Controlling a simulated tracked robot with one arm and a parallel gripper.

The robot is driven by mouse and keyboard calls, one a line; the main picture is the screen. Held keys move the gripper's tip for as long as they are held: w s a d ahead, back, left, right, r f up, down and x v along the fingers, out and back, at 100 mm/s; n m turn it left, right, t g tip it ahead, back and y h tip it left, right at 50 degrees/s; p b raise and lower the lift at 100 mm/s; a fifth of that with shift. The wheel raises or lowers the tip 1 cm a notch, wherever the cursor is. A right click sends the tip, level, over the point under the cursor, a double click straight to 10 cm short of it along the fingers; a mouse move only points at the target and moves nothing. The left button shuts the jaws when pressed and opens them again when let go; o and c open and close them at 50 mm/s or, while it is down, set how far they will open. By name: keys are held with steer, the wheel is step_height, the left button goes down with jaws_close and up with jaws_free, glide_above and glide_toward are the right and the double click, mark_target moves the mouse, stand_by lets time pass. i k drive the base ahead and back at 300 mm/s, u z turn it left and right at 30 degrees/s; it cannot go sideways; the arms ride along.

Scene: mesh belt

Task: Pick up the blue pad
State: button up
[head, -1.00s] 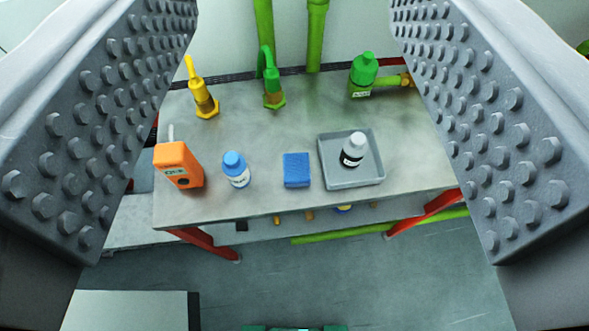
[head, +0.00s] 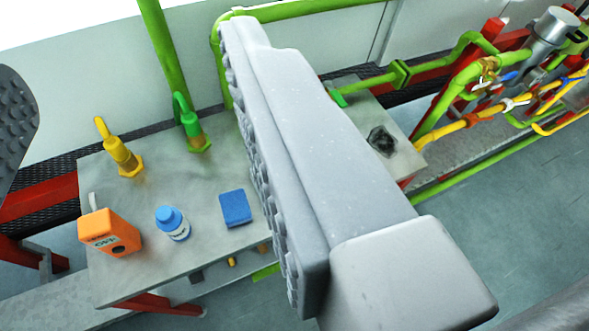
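The blue pad (head: 235,208) lies flat on a grey metal table (head: 160,202), in the lower left of the head view. It is fully visible, close to the table's front edge. My gripper (head: 130,60) is open and empty. Its right finger fills the middle of the view, just right of the pad in the picture. Only part of its left finger shows at the left edge. The pad shows between the fingers in the picture, with neither finger on it.
A blue-capped bottle (head: 173,224) and an orange meter (head: 109,232) stand left of the pad. A yellow fitting (head: 119,150) and a green fitting (head: 191,127) stand behind. Coloured pipes (head: 510,100) run at the right. The right finger hides part of the table.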

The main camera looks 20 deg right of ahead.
mark_target(234, 207)
steer(key=u, duration=1)
steer(key=k, duration=0.9)
steer(key=z, duration=0.75)
steer(key=i, duration=1)
